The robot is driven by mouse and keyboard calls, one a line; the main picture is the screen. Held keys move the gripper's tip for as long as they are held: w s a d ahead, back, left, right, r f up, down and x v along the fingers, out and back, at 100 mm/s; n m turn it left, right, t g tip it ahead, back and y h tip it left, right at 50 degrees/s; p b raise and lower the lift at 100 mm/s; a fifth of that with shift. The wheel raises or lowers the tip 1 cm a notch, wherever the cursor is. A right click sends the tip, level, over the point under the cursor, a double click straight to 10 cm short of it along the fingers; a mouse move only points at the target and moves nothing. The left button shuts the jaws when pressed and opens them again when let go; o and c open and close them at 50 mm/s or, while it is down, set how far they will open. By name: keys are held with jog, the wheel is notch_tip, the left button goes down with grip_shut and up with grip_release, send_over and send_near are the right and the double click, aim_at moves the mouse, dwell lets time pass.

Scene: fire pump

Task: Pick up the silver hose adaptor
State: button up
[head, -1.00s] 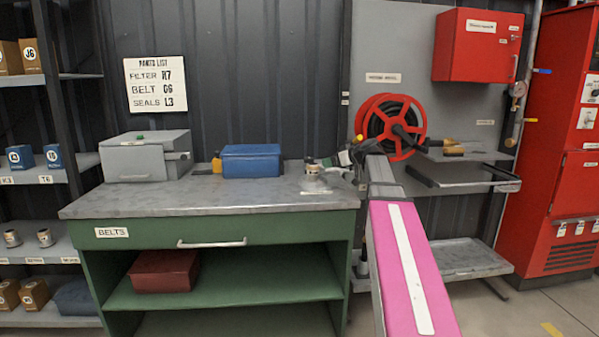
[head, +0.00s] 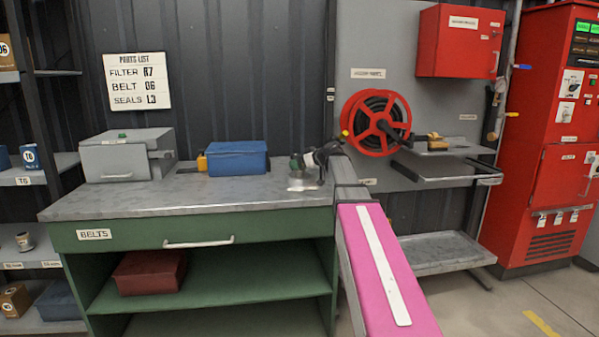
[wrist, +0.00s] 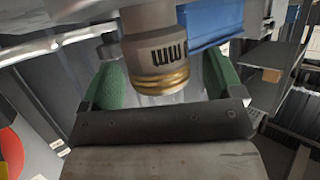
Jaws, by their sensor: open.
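The silver hose adaptor (wrist: 152,45) shows in the wrist view as a silver cylinder with dark markings and a brass-coloured ring at its lower end. It lies between the two green finger pads of my gripper (wrist: 163,76), which is open, with visible gaps on both sides. In the head view my gripper (head: 302,161) is low over the right end of the grey bench top (head: 110,200). The adaptor is mostly hidden there behind the fingers.
A blue box (head: 238,160) stands on the bench left of my gripper, and a grey case (head: 115,160) farther left. A red hose reel (head: 377,123) hangs behind, to the right. The front of the bench top is clear.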

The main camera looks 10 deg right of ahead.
jog(key=shift+w+a+f, duration=0.15)
jog(key=shift+w+a, duration=0.1)
jog(key=shift+w, duration=0.1)
jog(key=c, duration=1.2)
